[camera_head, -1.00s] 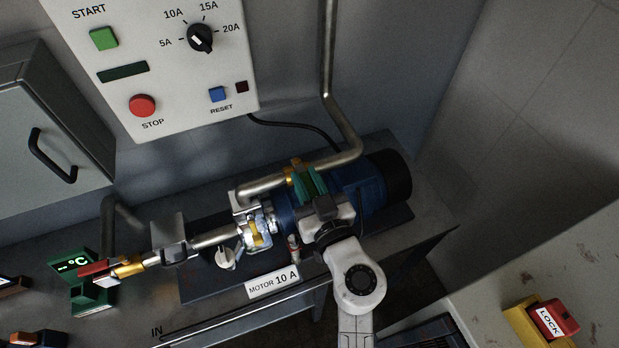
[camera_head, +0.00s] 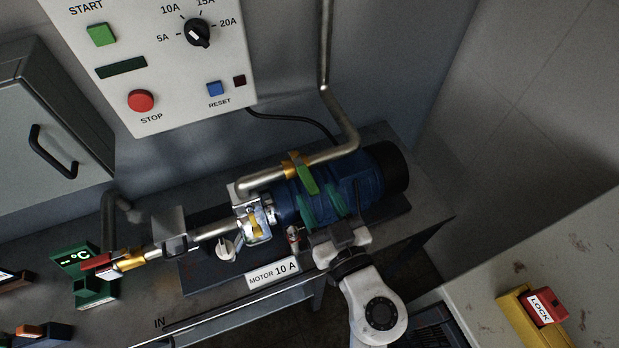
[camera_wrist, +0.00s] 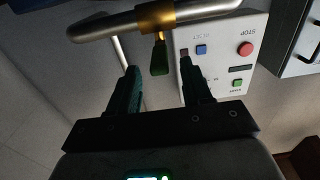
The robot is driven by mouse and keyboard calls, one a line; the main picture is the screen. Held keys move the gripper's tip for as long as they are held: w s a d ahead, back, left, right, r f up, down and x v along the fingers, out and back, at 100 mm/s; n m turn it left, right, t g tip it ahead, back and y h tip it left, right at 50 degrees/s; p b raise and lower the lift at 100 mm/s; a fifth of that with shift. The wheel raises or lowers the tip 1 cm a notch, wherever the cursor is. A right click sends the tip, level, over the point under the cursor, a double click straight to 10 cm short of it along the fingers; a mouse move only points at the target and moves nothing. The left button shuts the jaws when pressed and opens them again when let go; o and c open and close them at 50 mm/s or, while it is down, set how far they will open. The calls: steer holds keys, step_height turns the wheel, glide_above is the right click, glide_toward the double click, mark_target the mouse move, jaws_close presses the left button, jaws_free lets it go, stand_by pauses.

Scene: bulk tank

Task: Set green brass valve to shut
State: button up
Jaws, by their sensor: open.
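The green brass valve has a brass body (camera_head: 292,163) on the steel pipe above the blue motor. Its green lever (camera_head: 308,180) points across the pipe, towards my gripper. In the wrist view the brass body (camera_wrist: 156,17) is at the top, with the green lever (camera_wrist: 159,60) roughly at right angles to the pipe. My gripper (camera_head: 321,207) is open, its teal fingers just in front of the lever's end in the head view. In the wrist view my gripper (camera_wrist: 158,67) has one finger either side of the lever's line. I see no contact with the lever.
The blue motor (camera_head: 365,178) lies close behind and below my fingers. A red-handled brass valve (camera_head: 125,260) is at the left. A control panel (camera_head: 165,70) hangs above. A red lock box (camera_head: 545,306) is at lower right.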

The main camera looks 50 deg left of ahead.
steer(key=shift+v, duration=2.15)
